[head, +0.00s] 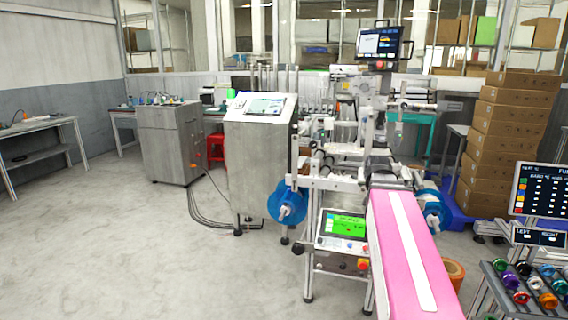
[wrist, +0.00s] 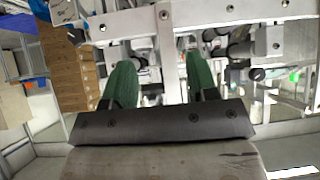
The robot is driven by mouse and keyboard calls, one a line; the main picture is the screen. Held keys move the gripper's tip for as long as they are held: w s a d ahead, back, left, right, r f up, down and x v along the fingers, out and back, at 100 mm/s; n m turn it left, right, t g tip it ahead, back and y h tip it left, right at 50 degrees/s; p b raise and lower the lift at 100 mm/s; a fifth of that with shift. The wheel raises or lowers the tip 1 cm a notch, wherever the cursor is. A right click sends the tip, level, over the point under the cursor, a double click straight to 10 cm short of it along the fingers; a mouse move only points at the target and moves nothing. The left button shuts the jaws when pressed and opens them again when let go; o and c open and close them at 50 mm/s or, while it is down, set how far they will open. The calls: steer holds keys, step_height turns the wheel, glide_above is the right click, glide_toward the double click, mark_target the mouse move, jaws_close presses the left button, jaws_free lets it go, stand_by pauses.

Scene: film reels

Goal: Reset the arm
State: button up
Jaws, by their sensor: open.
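My gripper (wrist: 163,88) shows in the wrist view with its two green fingers apart and nothing between them. It points toward the metal frame of a machine (wrist: 215,14), and I cannot tell how far off that frame is. The gripper and arm do not show in the head view. In the head view the machine (head: 345,163) stands at the middle right, with a pink conveyor (head: 385,240) carrying a white strip toward me. Blue film reels hang on it, one at left (head: 284,205) and one at right (head: 432,212).
A rack of coloured spools (head: 530,285) and a dark screen (head: 540,190) stand at the right edge. Stacked brown boxes (head: 510,140) rise behind them. A steel cabinet (head: 258,150) stands left of the machine, with cables on the floor. The floor (head: 130,245) at left is clear.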

steer(key=s+a+f+g, duration=0.3)
steer(key=s+a+f, duration=0.1)
steer(key=f, duration=0.6)
steer(key=s+a+f+n+g+y, duration=0.1)
steer(key=s+a+f+g, duration=0.2)
steer(key=f, duration=0.7)
steer(key=s+a+f+n+g+y, duration=0.1)
steer(key=s+a+f+g, duration=0.2)
steer(key=s+a+f, duration=0.3)
steer(key=s+f, duration=0.4)
steer(key=shift+a+f+g, duration=0.15)
steer(key=shift+f+g, duration=0.15)
